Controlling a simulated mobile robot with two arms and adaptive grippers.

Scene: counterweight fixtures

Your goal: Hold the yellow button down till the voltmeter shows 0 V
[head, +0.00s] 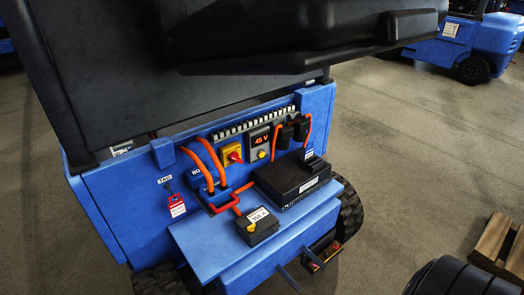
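The voltmeter (260,138) is a grey unit on the blue rear panel of the truck, and its lit display reads 45 V. The small round yellow button (262,154) sits just below the display on the same unit. Nothing touches or covers the button in the head view. Neither of my grippers is in view.
Left of the voltmeter is a red rotary switch (235,155) on a yellow plate. Orange cables (205,160) and black connectors surround it. A black unit (293,180) and a fuse box (257,226) sit below. A red tag (177,206) hangs left. A dark raised cover overhangs above.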

